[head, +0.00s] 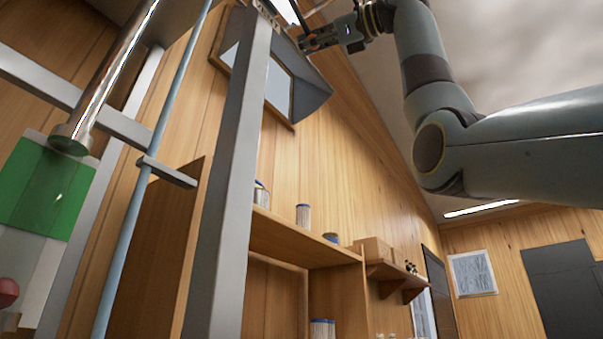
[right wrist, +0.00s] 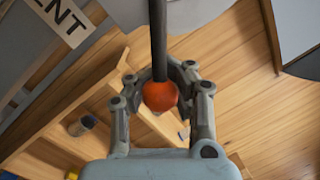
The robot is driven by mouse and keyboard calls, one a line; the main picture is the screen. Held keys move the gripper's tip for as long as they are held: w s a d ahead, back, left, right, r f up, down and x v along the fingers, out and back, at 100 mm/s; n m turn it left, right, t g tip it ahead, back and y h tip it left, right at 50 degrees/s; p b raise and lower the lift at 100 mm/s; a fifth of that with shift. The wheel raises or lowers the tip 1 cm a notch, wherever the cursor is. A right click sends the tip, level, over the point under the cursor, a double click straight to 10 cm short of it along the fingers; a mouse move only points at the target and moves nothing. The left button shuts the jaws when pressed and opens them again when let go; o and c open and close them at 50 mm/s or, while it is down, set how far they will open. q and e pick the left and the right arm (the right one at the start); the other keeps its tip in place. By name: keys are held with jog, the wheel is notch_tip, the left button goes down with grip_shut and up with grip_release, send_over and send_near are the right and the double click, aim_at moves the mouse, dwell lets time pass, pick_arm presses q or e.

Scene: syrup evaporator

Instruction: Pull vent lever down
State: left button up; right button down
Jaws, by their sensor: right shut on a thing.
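The vent lever (right wrist: 158,40) is a dark rod with an orange ball knob (right wrist: 160,96) at its end, in the right wrist view. It hangs from the top of that view, beside a plate with lettering ending in "ENT" (right wrist: 67,15). My right gripper (right wrist: 160,76) is shut on the knob, with its fingers on both sides of it. In the head view my right gripper (head: 310,42) is high at the top centre, near the top of a grey post. The lever is hard to make out there. My left gripper is not in view.
The grey upright post (head: 232,180) and a thin blue rod (head: 150,160) stand left of my right arm. A shiny pipe (head: 105,75) and a green panel (head: 48,190) are at the left. Wooden shelves (head: 300,242) with cans run along the wall behind.

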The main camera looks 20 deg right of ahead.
jog(key=shift+s+d+f+m+b, duration=0.1)
jog(key=shift+s+f+m+b, duration=0.1)
jog(key=shift+m+b, duration=0.15)
dwell(0.3)
jog(key=c, duration=1.7)
grip_release()
jog(key=shift+s+d, duration=0.1)
jog(key=shift+c, duration=0.2)
jog(key=o, duration=0.4)
jog(key=shift+s+d+t, duration=0.3)
jog(key=shift+s+d, duration=0.1)
jog(key=shift+d, duration=0.2)
jog(key=shift+o, duration=1.4)
jog(key=shift+s+d, duration=0.1)
jog(key=shift+o, duration=0.5)
jog(key=shift+w+a, duration=0.25)
jog(key=shift+a, duration=0.15)
jog(key=v, duration=1.2)
jog(key=shift+r, duration=0.1)
